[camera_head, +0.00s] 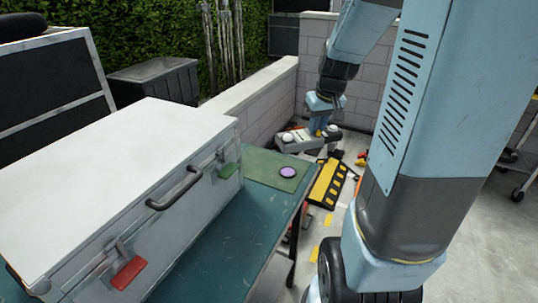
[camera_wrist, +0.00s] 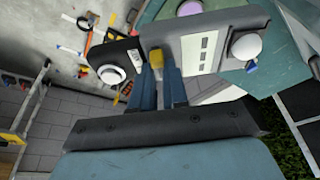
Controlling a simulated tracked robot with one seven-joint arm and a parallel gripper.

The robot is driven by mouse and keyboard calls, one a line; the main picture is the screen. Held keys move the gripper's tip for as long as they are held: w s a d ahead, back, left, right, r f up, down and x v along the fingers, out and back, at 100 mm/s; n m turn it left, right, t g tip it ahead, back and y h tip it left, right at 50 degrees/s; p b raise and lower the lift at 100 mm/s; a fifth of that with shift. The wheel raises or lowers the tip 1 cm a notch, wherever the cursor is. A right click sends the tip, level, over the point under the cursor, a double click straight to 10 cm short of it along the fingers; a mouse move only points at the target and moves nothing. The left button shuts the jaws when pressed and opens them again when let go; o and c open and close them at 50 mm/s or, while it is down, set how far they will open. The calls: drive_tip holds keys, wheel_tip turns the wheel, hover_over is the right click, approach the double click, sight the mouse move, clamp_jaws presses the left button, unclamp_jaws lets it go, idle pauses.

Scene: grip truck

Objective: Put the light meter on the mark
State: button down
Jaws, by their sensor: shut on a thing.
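My gripper (camera_head: 322,122) is shut on the light meter (camera_head: 298,141), a grey and black bar-shaped device with white round domes. The meter is held up beyond the far end of the green table. In the wrist view, the light meter (camera_wrist: 205,54) lies across the fingertips of my gripper (camera_wrist: 162,82), with a small yellow part between them. The mark, a purple disc (camera_head: 288,172), lies on the green mat near the table's far right corner. In the wrist view the mark (camera_wrist: 190,8) shows just past the meter, at the top edge. The meter is apart from it.
A large white-topped case (camera_head: 110,185) with a handle and red and green latches takes up the table's left side. The green table (camera_head: 235,225) is clear along its right edge. A yellow and black ramp (camera_head: 327,182) and clutter lie on the floor beyond. A low wall (camera_head: 262,110) stands behind.

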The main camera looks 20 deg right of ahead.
drive_tip(key=w+a+f, duration=0.2)
drive_tip(key=w+f, duration=0.1)
drive_tip(key=w+a+f, duration=0.3)
drive_tip(key=w, duration=0.1)
drive_tip(key=w+a+f, duration=0.3)
drive_tip(key=shift+w+f, duration=0.25)
drive_tip(key=shift+f, duration=1.65)
drive_tip(key=c, duration=1.1)
unclamp_jaws()
drive_tip(key=shift+c, duration=0.2)
drive_tip(key=shift+a, duration=0.1)
drive_tip(key=shift+r, duration=0.1)
